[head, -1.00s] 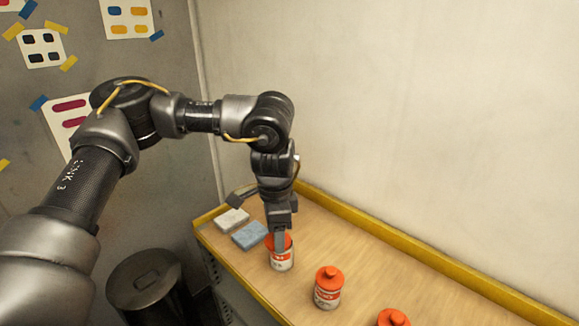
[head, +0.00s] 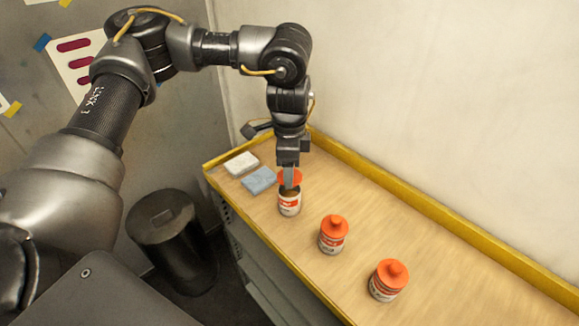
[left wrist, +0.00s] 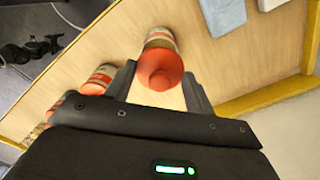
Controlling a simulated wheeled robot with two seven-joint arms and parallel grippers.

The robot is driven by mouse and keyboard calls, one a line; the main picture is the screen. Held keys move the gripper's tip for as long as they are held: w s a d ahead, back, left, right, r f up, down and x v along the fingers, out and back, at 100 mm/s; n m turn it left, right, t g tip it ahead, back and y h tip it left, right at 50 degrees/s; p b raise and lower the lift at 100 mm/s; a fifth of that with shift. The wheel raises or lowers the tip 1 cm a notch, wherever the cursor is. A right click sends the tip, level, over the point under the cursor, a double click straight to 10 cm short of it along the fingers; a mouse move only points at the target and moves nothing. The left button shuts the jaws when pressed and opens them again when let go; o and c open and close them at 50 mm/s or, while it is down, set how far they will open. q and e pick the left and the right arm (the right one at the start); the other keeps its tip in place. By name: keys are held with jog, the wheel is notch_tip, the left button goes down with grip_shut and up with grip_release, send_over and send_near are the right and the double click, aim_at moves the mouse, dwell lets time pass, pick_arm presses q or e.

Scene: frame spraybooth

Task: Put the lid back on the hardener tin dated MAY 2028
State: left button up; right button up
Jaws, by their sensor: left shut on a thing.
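My left gripper (head: 289,178) is shut on an orange lid (head: 285,181) over the far-left tin. That tin (head: 289,204) is white with a red label and stands upright on the bench; its mouth shows open and brownish below the lid. The lid looks a little above the rim. In the left wrist view the lid (left wrist: 160,68) sits between the fingertips, with the tin (left wrist: 160,36) partly hidden behind it. Two more tins stand lidded, a middle one (head: 332,240) and a near one (head: 385,286). No date is readable on any label. My right gripper is not in view.
The wooden bench (head: 440,275) has a raised yellow edge (head: 420,205) along the wall. A white pad (head: 241,162) and a blue pad (head: 259,180) lie left of the open tin. A dark bin (head: 172,235) stands on the floor. The bench's right part is clear.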

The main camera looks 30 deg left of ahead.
pick_arm(q)
notch_tip(320, 180, down, 2)
jog(key=shift+d+f+b, duration=0.1)
jog(key=shift+b, duration=0.55)
jog(key=shift+f+b, duration=0.35)
jog(key=shift+f, duration=0.4)
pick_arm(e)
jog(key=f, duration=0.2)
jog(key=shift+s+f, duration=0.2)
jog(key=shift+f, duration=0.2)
pick_arm(q)
jog(key=shift+r+p, duration=0.1)
jog(key=shift+p, duration=0.5)
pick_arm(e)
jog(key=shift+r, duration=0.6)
pick_arm(q)
jog(key=shift+f, duration=0.2)
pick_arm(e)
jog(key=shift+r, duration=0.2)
pick_arm(q)
jog(key=shift+p, duration=0.5)
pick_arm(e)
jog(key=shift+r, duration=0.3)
pick_arm(q)
jog(key=o, duration=1.5)
